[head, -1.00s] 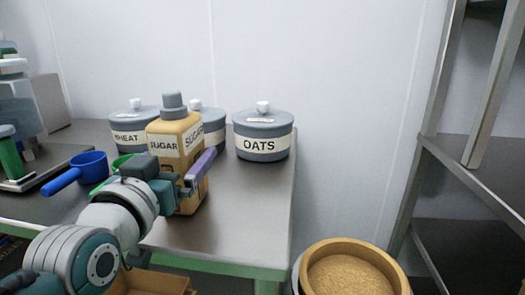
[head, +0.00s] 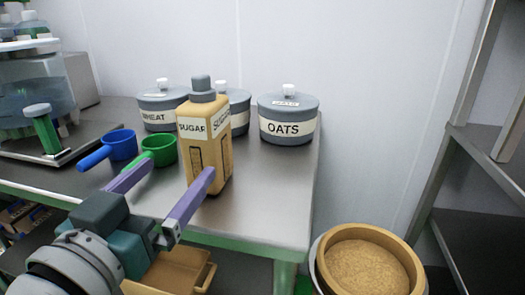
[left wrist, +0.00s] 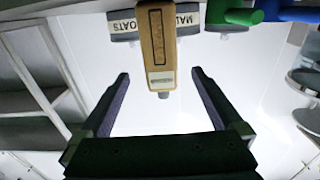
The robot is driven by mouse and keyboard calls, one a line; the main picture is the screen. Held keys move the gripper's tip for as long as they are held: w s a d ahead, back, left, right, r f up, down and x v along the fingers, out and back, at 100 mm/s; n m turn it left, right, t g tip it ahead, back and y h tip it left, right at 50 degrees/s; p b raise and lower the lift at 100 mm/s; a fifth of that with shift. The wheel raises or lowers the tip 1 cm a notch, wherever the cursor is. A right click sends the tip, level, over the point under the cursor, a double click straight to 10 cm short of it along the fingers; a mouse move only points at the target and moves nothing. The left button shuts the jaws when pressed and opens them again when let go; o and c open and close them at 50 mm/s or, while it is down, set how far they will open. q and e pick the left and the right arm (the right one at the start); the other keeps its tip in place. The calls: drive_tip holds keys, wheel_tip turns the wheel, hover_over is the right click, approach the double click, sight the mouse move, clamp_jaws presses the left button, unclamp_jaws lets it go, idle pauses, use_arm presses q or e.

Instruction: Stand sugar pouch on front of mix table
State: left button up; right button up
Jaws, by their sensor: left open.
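The sugar pouch (head: 211,158) is a tan upright block with a grey cap and white SUGAR labels. It stands near the front edge of the steel table (head: 268,214), and it also shows, upside down, in the left wrist view (left wrist: 158,45). My left gripper (head: 170,186) is open, with purple-faced fingers, in front of the pouch. In the left wrist view the pouch lies beyond the fingertips (left wrist: 158,76), in line with the gap, with nothing held between them. My right gripper is not in view.
A blue scoop (head: 122,145) and a green scoop (head: 160,151) lie left. A round bin (head: 367,262) stands right of the table, near steel shelves (head: 480,190). The tabletop right of the pouch is clear.

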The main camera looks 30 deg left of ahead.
use_arm(q)
drive_tip(key=s+d+f+m+g+h, duration=0.3)
drive_tip(key=s+d+f+g+h, duration=0.15)
drive_tip(key=f+g, duration=0.2)
drive_tip(key=s+d+f+m+g, duration=0.1)
drive_tip(key=s+d+f+g, duration=0.1)
drive_tip(key=s+g, duration=0.5)
drive_tip(key=s, duration=0.4)
drive_tip(key=shift+s+d+m, duration=0.15)
drive_tip(key=shift+d+m, duration=0.15)
drive_tip(key=shift+d, duration=0.05)
